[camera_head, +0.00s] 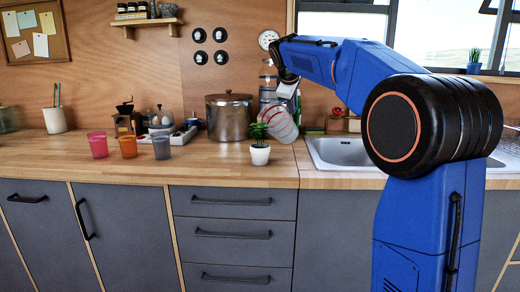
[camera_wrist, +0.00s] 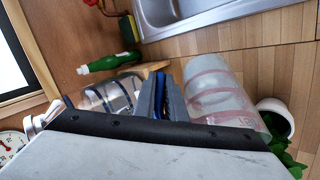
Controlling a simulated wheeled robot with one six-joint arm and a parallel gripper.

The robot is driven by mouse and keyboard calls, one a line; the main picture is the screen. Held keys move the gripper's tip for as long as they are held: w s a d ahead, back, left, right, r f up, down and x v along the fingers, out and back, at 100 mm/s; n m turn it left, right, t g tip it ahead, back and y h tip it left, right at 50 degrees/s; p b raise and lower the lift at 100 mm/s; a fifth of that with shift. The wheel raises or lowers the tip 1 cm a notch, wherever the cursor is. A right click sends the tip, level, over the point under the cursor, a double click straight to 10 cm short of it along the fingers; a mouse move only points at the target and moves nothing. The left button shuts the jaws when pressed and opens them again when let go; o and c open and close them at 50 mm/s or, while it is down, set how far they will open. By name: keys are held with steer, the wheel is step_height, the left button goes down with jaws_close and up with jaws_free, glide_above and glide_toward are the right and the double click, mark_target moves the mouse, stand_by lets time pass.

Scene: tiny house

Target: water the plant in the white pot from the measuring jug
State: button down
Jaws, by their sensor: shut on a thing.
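The measuring jug (camera_head: 281,123) is clear with reddish bands. My gripper (camera_head: 290,92) is shut on it and holds it tilted above the counter, its lower end towards the plant. In the wrist view the jug (camera_wrist: 215,88) lies just right of my gripper's fingers (camera_wrist: 163,92); the handle is mostly hidden by them. The white pot (camera_head: 260,155) stands upright on the counter, with the green plant (camera_head: 258,131) in it, just left of and below the jug. The pot (camera_wrist: 272,106) and leaves (camera_wrist: 279,143) show partly behind the jug in the wrist view. I cannot make out any water stream.
A steel pot (camera_head: 229,120) stands behind the plant. Orange, pink and grey cups (camera_head: 128,147) are to the left. The sink (camera_head: 345,152) is to the right. The counter front left of the plant is clear.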

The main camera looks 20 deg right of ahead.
steer(key=shift+w+d+f+g+y, duration=0.15)
steer(key=shift+d+f+y, duration=0.1)
steer(key=shift+f, duration=0.2)
steer(key=shift+w+d+f+g+y, duration=0.15)
steer(key=shift+d+f+y, duration=0.1)
steer(key=shift+f, duration=0.2)
steer(key=shift+w+d+f+m+g+y+b, duration=0.15)
steer(key=shift+w+d+f+m+g+y, duration=0.2)
steer(key=shift+d+f+g+y, duration=0.6)
steer(key=shift+w+d+f+m+g+y+b, duration=0.1)
steer(key=shift+w+d+f+m+g+y, duration=0.4)
steer(key=shift+f+y, duration=0.9)
steer(key=shift+w+d+f+m+g+y+b, duration=0.15)
steer(key=shift+w+d+f+g+y, duration=0.15)
steer(key=shift+d+f+y, duration=0.95)
steer(key=shift+a+f+h, duration=0.3)
steer(key=shift+f+h, duration=0.1)
steer(key=shift+h, duration=0.1)
